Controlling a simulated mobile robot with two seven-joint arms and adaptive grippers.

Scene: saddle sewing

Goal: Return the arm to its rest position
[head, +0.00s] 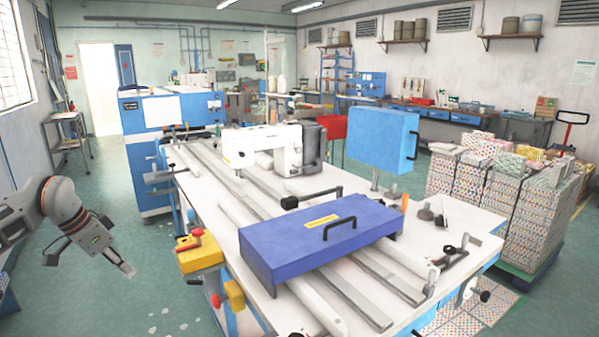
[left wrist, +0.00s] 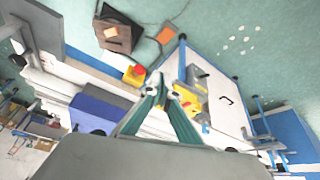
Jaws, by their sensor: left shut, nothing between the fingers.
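My left gripper (head: 127,270) hangs at the left of the head view, over the green floor and left of the white sewing table (head: 232,211). Its fingers are shut with nothing between them. In the left wrist view the fingertips (left wrist: 165,82) meet in the middle, with the table and a blue box lid behind them. The fingers touch nothing that I can see. My right gripper is not in either view.
The table carries a white sewing machine (head: 262,146) and a blue box lid (head: 320,236) with a black handle. Stacked patterned bundles (head: 490,198) stand at right. Floor around my left gripper is clear.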

